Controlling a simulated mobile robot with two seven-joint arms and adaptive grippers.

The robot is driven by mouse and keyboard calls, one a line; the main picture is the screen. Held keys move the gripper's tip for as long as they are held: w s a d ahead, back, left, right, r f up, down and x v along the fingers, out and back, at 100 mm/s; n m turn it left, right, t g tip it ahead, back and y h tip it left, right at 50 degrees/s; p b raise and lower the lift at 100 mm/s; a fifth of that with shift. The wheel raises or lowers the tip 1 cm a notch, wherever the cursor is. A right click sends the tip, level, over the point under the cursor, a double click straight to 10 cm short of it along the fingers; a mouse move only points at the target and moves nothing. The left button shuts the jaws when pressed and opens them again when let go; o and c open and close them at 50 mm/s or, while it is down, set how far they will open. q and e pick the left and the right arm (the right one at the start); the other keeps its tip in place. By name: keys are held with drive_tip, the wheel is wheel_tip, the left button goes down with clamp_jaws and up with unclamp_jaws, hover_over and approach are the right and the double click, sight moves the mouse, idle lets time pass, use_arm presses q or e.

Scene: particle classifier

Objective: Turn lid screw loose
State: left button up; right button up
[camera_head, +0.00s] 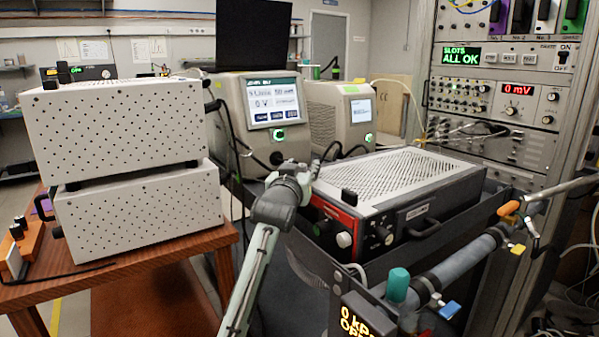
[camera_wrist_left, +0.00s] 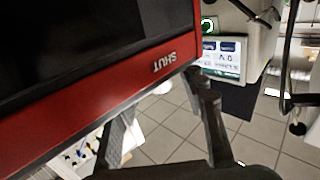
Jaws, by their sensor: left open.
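A box with a perforated grey lid (camera_head: 405,173) and a red front edge stands right of centre in the head view. A black knob (camera_head: 349,196) stands upright on the lid's near left corner; I cannot tell if it is the lid screw. My left gripper (camera_head: 303,178) is beside the box's left end, apart from this knob. In the left wrist view its fingers (camera_wrist_left: 163,95) are spread and empty below a red panel (camera_wrist_left: 100,97) marked "SHUT". No screw shows clearly there. My right gripper is not in view.
Two white perforated boxes (camera_head: 120,130) are stacked on a wooden table at left. Two instruments with screens (camera_head: 271,101) stand behind my gripper. A rack (camera_head: 505,85) is at right. A pipe (camera_head: 455,265) with a teal knob (camera_head: 398,285) runs in front of the box.

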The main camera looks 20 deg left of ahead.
use_arm(q)
drive_tip(key=s+d, duration=0.1)
drive_tip(key=s, duration=1)
drive_tip(key=shift+s+d, duration=0.2)
drive_tip(key=shift+s, duration=0.2)
